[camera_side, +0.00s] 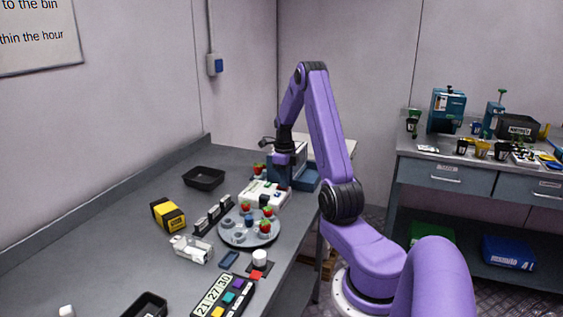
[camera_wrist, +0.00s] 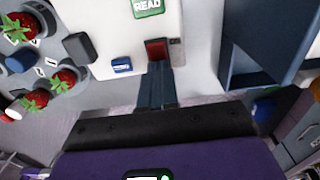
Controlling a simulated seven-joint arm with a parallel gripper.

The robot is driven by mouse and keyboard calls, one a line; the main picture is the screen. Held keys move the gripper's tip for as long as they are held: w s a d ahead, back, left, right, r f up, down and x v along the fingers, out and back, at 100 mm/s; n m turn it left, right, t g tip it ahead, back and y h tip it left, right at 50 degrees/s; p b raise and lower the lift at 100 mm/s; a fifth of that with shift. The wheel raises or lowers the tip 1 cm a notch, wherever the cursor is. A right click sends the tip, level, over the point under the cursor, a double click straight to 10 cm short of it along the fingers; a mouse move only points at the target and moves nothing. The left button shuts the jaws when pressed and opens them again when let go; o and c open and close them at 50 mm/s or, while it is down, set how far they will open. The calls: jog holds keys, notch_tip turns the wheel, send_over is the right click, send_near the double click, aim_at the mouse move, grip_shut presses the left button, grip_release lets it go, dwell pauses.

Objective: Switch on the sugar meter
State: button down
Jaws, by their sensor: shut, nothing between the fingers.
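The sugar meter (camera_wrist: 105,25) is a white box in the wrist view, with a green READ label or display (camera_wrist: 148,8) at the top and a small blue part (camera_wrist: 122,65) near its lower edge. A red switch (camera_wrist: 156,46) sits in a dark frame at its corner. My gripper (camera_wrist: 154,66) is shut and empty, its fingertips at the near edge of the red switch; I cannot tell whether they touch. In the side view the meter (camera_side: 256,190) stands on the bench, with my gripper (camera_side: 287,186) pointing down at its far right.
A round grey tray (camera_side: 232,237) with strawberries stands just in front of the meter. A blue-grey machine (camera_side: 305,178) stands close behind my gripper. A black tray (camera_side: 204,178), a yellow-black box (camera_side: 167,214) and a color keypad (camera_side: 222,298) lie elsewhere on the bench.

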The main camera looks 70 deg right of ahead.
notch_tip(320, 180, up, 14)
jog(key=w, duration=0.1)
dwell(0.6)
